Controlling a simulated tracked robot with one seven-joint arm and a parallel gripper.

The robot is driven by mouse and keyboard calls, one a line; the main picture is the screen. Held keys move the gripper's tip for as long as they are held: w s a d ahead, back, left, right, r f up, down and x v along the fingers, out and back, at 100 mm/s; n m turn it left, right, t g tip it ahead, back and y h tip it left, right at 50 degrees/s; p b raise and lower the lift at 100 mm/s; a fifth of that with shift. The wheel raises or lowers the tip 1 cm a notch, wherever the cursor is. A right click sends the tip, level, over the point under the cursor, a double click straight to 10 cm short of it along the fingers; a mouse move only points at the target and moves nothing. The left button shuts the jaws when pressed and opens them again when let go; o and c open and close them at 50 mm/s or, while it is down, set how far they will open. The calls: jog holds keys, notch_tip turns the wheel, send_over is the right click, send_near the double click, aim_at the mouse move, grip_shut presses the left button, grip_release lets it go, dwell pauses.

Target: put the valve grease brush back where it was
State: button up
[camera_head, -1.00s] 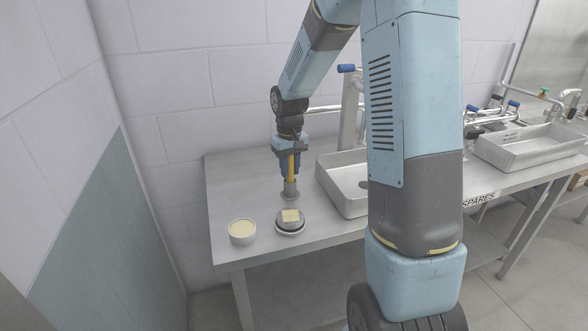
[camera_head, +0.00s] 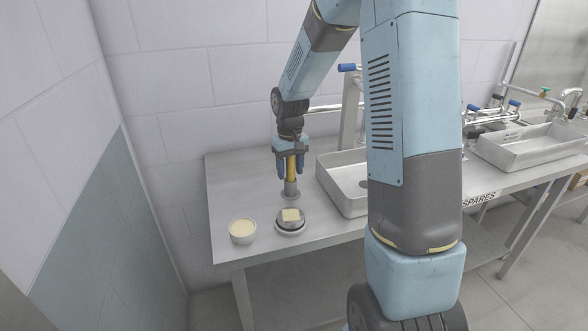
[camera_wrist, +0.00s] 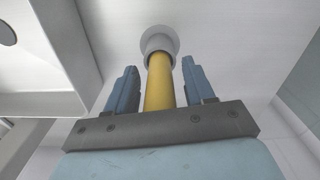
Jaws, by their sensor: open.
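The valve grease brush shows as a yellow handle (camera_head: 291,168), standing upright in a grey cylindrical holder (camera_head: 291,189) on the steel table. My gripper (camera_head: 289,173) points down around the handle, with its blue fingers apart on either side. In the wrist view, the yellow handle (camera_wrist: 159,84) runs between the open fingers (camera_wrist: 158,88), with a visible gap on both sides. Its far end is at the grey holder (camera_wrist: 158,40) with a round flange. The brush's bristles are hidden.
A white bowl of pale grease (camera_head: 242,231) and a round dish with a pale block (camera_head: 290,222) stand toward the table's front. A steel basin (camera_head: 341,180) is close on the right. The table's left rear (camera_head: 235,175) is clear.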

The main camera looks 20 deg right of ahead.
notch_tip(320, 180, up, 11)
jog(key=shift+f, duration=0.15)
jog(key=shift+r, duration=0.55)
jog(key=shift+s+r, duration=0.25)
jog(key=shift+r, duration=0.05)
jog(key=s+r+m+t, duration=0.1)
jog(key=s+r, duration=0.3)
jog(key=s, duration=1)
jog(key=s+d+r+t, duration=0.1)
jog(key=s+r+t, duration=0.3)
jog(key=s, duration=0.9)
jog(key=shift+s+r+m+t, duration=0.3)
jog(key=shift+s+r+m, duration=0.1)
jog(key=shift+r, duration=0.25)
jog(key=shift+d, duration=0.1)
